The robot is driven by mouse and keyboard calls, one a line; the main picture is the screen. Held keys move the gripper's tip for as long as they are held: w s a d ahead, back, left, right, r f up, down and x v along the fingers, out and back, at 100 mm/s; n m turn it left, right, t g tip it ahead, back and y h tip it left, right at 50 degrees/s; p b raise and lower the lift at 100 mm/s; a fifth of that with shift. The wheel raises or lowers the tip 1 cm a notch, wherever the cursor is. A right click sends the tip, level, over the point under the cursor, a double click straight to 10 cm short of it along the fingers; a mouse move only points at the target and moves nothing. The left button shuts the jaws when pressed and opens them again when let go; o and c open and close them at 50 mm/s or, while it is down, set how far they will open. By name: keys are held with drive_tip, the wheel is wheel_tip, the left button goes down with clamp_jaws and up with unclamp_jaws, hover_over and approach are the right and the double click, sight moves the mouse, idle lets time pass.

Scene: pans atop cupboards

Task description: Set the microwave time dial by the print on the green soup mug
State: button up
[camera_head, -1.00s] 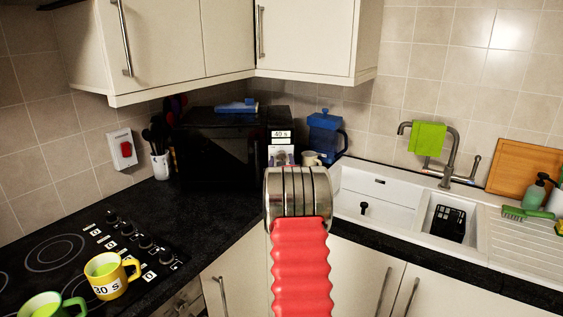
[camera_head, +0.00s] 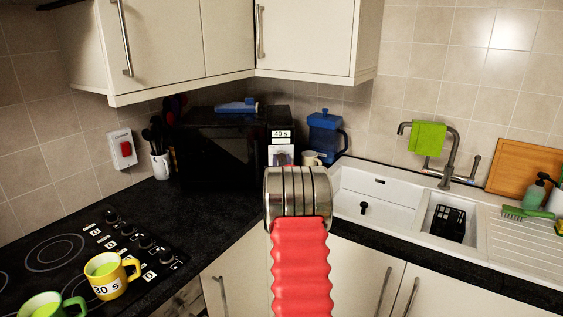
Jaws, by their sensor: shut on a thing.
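The green mug (camera_head: 42,305) stands at the bottom left corner, cut off by the picture edge, with its handle to the right. No print on it can be read. The black microwave (camera_head: 218,150) stands in the counter corner. A white label reading "40 s" (camera_head: 281,134) shows on its right-hand panel, with a pale, partly hidden patch below it. I cannot make out the time dial. My red, ribbed arm and its metal joint rise in front of the panel's lower part. My gripper's fingers do not show.
A yellow mug (camera_head: 110,277) printed "30 s" stands on the black hob (camera_head: 60,250). A utensil pot (camera_head: 160,166) stands left of the microwave. A blue-lidded jug (camera_head: 325,136) and a pale mug (camera_head: 312,158) stand to its right, near the white sink (camera_head: 375,200).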

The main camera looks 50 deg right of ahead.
drive_tip(key=shift+m, duration=1.2)
drive_tip(key=o, duration=1)
drive_tip(key=shift+o, duration=0.2)
drive_tip(key=shift+a, duration=0.1)
drive_tip(key=v, duration=1.3)
drive_tip(key=shift+s+a, duration=0.2)
drive_tip(key=shift+f, duration=0.1)
